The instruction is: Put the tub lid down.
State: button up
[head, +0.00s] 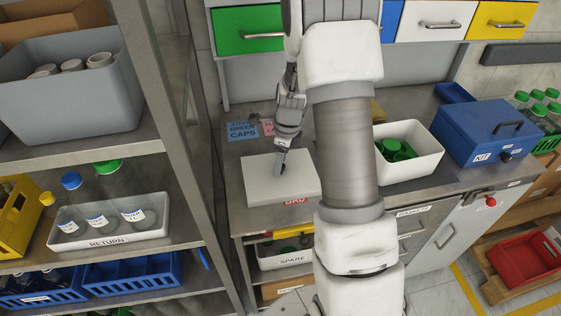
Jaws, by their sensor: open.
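A pale grey-white flat slab (256,177), which looks like the tub lid, lies level at the left part of the metal worktop. I cannot tell if it rests on the worktop or on something beneath it. My gripper (281,170) points down at the middle of its top, with the dark fingertips at or just above the surface. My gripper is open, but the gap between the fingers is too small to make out. An open white tub (427,167) holding several green caps stands to the right, partly behind my arm.
A blue KIT box (472,140) stands on the worktop at the right. Blue and pink cards (242,131) lie behind the slab. A red BAD label (295,201) shows at its front edge. A shelf rack with a grey bin (62,112) and RETURN tray (107,241) stands left.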

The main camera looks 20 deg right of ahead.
aim_at(285, 173)
jog(key=s+a+r+n+t, duration=0.1)
jog(key=s+r+n, duration=0.15)
jog(key=r, duration=0.75)
jog(key=s+a+r+n, duration=0.2)
jog(key=r+n, duration=0.1)
jog(key=r, duration=0.6)
jog(key=s+a+r+n+t, duration=0.2)
jog(key=s+a+r+n, duration=0.1)
jog(key=s+n, duration=0.6)
jog(key=s+a+r+n+t+h, duration=0.1)
jog(key=s+a+r+n, duration=0.3)
jog(key=s+n, duration=0.5)
jog(key=shift+s+r+n+t+p, duration=0.35)
jog(key=shift+r+n+t+p, duration=0.1)
jog(key=shift+n, duration=0.6)
